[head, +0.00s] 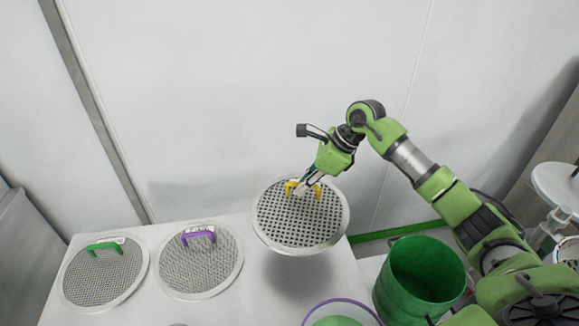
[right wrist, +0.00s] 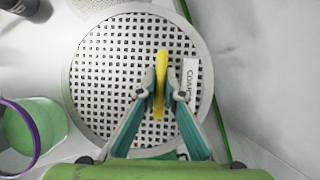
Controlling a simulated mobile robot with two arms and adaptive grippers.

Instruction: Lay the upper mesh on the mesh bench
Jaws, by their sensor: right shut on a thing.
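A round mesh with a pale rim, coarse holes and a yellow handle (head: 300,225) is in my right gripper (head: 304,187). It hangs over the right end of the white bench (head: 215,313), with a shadow on the bench below it, apart from the mesh. In the right wrist view the fingers of the right gripper (right wrist: 160,87) are shut on the yellow handle, and a label reading "COAR..." is partly hidden on the mesh (right wrist: 105,95). My left gripper is not in view.
A mesh with a purple handle (head: 200,265) and a finer mesh with a green handle (head: 100,275) lie on the bench to the left. A green bucket (head: 425,290) stands right of the bench. A purple-rimmed container (head: 340,318) shows at the bottom. The wall is behind.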

